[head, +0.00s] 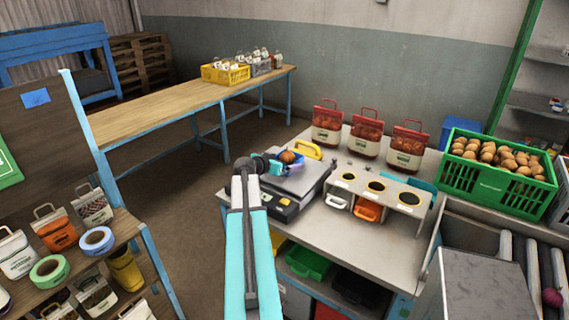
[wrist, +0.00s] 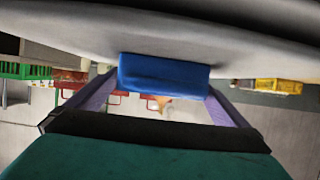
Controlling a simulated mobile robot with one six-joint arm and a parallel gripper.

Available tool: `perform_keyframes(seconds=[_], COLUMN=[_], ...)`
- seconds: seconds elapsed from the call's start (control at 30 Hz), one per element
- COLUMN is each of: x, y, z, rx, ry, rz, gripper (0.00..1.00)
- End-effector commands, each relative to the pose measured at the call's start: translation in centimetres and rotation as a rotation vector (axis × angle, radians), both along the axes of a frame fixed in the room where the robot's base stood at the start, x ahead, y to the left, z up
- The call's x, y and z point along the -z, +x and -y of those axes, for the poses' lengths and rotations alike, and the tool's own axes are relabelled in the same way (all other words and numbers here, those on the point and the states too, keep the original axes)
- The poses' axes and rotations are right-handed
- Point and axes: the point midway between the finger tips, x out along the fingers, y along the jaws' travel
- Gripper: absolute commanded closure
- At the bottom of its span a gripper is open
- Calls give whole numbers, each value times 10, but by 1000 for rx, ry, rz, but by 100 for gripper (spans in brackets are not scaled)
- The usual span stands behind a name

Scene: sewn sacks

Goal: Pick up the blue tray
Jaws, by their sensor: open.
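The blue tray (head: 276,168) is small and sits on the pale plate of the scale (head: 300,182) on the grey bench. A round orange-brown item (head: 288,157) shows at it, seemingly in it. My gripper (head: 270,160) is at the tray's left side, low over the plate. In the wrist view, which is upside down, the blue tray (wrist: 163,73) lies between the tips of my two purple fingers (wrist: 162,92). The fingers are open, one toward each end of the tray. Whether they touch it, I cannot tell.
Three red bags (head: 366,137) stand behind the scale. A yellow handled item (head: 307,149) is close behind the tray. A grey stand with holes (head: 378,190) is to the right. A green crate of potatoes (head: 500,170) is further right. The aisle floor to the left is clear.

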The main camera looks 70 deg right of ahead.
Motion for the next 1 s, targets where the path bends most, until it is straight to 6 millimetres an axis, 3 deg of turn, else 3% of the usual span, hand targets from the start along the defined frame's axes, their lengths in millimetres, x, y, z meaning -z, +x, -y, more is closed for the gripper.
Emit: perform_keyframes(seconds=[0.6,0.9,1.0], x=[2,1,1], y=[0,1,1], z=[2,2,2], rx=[-1,-2,-2], ry=[0,-1,-1], rz=[0,0,0], gripper=[1,50,50])
